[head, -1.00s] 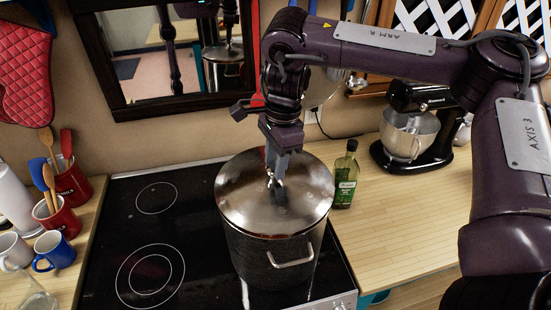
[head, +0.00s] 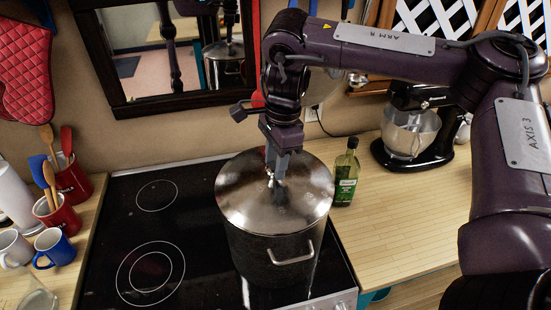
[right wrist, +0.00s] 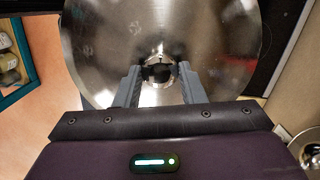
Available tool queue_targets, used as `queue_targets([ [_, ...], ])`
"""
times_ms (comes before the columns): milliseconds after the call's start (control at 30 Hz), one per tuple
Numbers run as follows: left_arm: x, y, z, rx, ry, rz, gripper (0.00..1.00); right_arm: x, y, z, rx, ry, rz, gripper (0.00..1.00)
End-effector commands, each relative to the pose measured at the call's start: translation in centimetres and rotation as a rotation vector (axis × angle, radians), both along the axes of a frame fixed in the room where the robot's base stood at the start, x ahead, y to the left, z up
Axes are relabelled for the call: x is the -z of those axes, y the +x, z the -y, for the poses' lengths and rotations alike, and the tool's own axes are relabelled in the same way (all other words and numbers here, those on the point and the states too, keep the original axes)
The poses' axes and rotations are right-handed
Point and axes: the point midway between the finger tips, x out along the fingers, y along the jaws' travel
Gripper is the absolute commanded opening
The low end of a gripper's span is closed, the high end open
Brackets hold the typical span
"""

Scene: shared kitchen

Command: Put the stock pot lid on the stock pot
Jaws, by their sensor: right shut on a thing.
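The steel stock pot (head: 270,262) stands upright on the right part of the black stove. The round, shiny stock pot lid (head: 245,205) lies over the pot's mouth and looks about level. From this angle I cannot tell whether its rim touches the pot all round. My right gripper (head: 275,178) points down from above and is shut on the lid's knob. In the right wrist view the fingers (right wrist: 159,82) stand on both sides of the knob (right wrist: 158,68), with the lid (right wrist: 100,45) spread out around it. My left gripper is not in view.
A green oil bottle (head: 346,172) stands on the wooden counter close to the pot's right. A black stand mixer (head: 425,125) is farther right. Utensil crocks (head: 62,217) and mugs (head: 54,248) are at the left. The left burners (head: 150,278) are clear.

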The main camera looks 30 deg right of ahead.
Motion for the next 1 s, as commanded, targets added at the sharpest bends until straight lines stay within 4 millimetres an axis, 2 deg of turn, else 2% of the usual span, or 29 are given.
queue_targets([
  [267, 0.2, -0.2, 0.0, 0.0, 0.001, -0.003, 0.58, 0.4, 0.0, 0.0, 0.0, 0.001, 0.001, 0.0],
  [300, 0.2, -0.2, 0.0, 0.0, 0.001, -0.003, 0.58, 0.3, 0.0, 0.0, 0.0, 0.001, 0.002, 0.41],
  [467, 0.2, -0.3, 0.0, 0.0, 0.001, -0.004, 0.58, 0.3, 0.0, 0.0, 0.0, 0.001, 0.001, 0.62],
  [767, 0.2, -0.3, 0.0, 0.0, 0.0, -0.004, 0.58, 0.3, 0.0, 0.0, 0.0, 0.0, 0.0, 0.62],
  [867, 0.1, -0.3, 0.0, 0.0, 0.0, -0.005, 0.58, -0.5, 0.0, 0.1, -0.001, 0.0, 0.002, 0.62],
  [1000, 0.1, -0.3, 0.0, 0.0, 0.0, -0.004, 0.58, -2.6, 0.1, 0.3, 0.0, -0.001, 0.006, 0.62],
])
